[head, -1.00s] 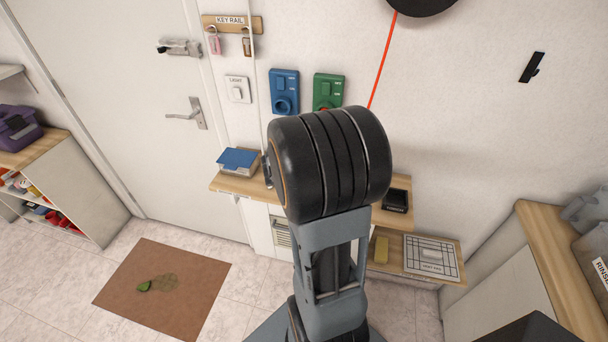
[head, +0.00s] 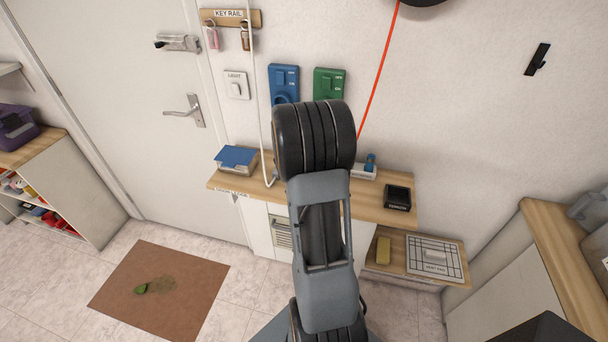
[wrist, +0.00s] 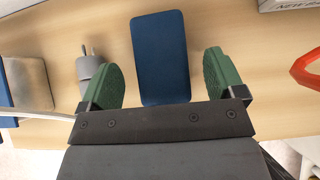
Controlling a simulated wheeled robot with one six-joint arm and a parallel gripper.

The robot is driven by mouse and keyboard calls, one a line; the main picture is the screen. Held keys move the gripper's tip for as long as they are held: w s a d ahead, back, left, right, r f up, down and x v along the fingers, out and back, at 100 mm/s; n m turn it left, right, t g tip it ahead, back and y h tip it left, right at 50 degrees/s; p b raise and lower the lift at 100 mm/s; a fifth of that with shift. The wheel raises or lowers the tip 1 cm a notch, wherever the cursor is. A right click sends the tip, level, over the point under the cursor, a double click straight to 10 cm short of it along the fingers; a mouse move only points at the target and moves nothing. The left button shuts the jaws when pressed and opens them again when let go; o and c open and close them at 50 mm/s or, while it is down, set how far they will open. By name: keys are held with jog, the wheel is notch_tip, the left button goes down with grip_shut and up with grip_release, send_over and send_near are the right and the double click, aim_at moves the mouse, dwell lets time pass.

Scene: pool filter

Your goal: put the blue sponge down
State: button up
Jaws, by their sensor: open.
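The blue sponge (wrist: 160,58) lies on the wooden shelf (wrist: 225,40) in the wrist view. My gripper (wrist: 165,78) is open, with one green finger on each side of the sponge's near end. A gap shows between the sponge and each finger. The sponge's nearest edge meets the dark gripper body in the picture. In the head view my arm hides the sponge and the fingers; the same shelf shows there (head: 300,192).
A grey plug (wrist: 90,70) on a pale cable lies left of the left finger. A blue-topped box (head: 237,160) stands at the shelf's left. A white box (head: 363,174) and a black tray (head: 397,197) are to the right, with a yellow block (head: 383,250) lower down.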

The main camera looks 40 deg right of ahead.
jog(key=shift+x, duration=1.35)
jog(key=c, duration=1.1)
jog(key=shift+o, duration=0.2)
jog(key=shift+r, duration=0.1)
